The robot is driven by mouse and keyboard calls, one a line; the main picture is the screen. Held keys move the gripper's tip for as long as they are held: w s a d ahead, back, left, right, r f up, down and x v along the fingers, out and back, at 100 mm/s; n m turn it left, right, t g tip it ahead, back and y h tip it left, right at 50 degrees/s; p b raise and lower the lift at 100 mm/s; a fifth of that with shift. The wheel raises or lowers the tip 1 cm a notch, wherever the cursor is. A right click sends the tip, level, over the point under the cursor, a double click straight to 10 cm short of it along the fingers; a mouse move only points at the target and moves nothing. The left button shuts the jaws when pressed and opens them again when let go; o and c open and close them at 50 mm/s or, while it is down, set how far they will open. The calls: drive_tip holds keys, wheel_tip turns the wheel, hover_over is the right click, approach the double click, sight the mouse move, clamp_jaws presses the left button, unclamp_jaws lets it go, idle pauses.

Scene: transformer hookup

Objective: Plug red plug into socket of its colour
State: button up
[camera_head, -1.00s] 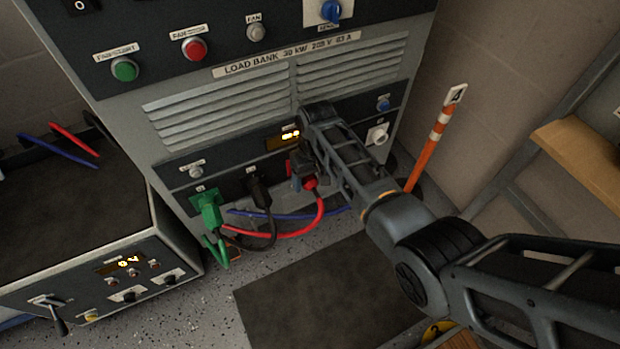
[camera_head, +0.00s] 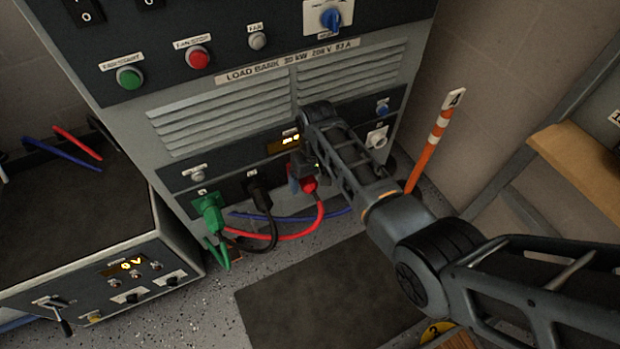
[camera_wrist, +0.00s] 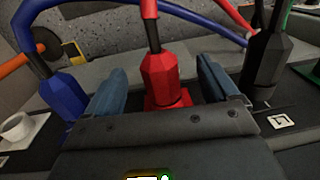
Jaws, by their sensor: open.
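The red plug (camera_wrist: 160,75) stands in the red socket (camera_wrist: 172,99) in the wrist view, its base meeting the socket, with its red cable leaving the far end. My gripper (camera_wrist: 162,70) is open, one blue finger on each side of the plug, with visible gaps. In the head view the red plug (camera_head: 309,187) is at the lower panel of the load bank, beside my gripper (camera_head: 302,176). My arm hides part of the panel there.
A blue plug (camera_wrist: 62,96) and a black plug (camera_wrist: 264,60) flank the red one closely. A green plug (camera_head: 211,210) is further left on the panel. Cables hang below.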

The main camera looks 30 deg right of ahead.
drive_tip(key=shift+d+r+p, duration=0.2)
drive_tip(key=shift+r+p, duration=2.5)
drive_tip(key=shift+r, duration=0.15)
wheel_tip(320, 180, up, 8)
drive_tip(key=p, duration=0.2)
drive_tip(key=shift+d+f, duration=0.15)
drive_tip(key=shift+d, duration=0.15)
